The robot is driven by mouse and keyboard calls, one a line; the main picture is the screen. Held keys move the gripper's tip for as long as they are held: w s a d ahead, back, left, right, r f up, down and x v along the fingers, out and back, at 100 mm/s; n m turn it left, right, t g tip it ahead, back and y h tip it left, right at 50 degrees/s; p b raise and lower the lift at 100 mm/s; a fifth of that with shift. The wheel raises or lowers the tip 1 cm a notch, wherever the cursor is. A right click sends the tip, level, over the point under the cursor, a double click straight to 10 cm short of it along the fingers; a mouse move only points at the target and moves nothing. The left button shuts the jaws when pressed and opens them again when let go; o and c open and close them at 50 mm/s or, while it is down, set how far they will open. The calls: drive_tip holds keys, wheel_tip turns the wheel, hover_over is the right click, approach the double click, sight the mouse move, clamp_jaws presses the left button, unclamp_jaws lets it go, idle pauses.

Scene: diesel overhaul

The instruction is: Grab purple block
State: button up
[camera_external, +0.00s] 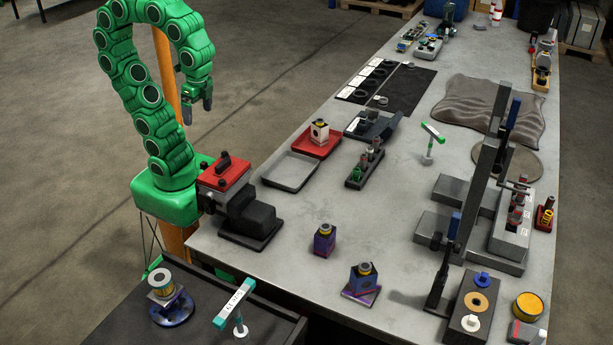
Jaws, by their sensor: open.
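A dark purple block (324,243) with an orange patch and a round yellowish top piece stands upright on the grey table, near its front left part. A second dark block (363,280) with a similar round top stands to its right and nearer the camera, on a flat purple plate (360,297). It is hard to tell whether this second block is purple or blue. My gripper (207,103) hangs at the end of the green arm at upper left, pointing down. It is open and empty, left of the table and well away from both blocks.
A black and red machine (228,180) stands at the table's left edge. An empty grey tray (291,170) and a red tray (318,140) with a pale block lie behind the purple block. A tall dark press (482,185) stands at right. Bare table surrounds the purple block.

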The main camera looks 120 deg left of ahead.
drive_tip(key=w+d+r+t, duration=0.2)
drive_tip(key=w+t, duration=0.1)
drive_tip(key=w, duration=1.9)
drive_tip(key=t, duration=0.3)
hover_over(322, 225)
drive_tip(key=s, duration=0.2)
wheel_tip(322, 225, down, 2)
wheel_tip(322, 225, down, 17)
drive_tip(key=shift+a, duration=0.15)
drive_tip(key=shift+x, duration=4.35)
drive_tip(key=c, duration=1.4)
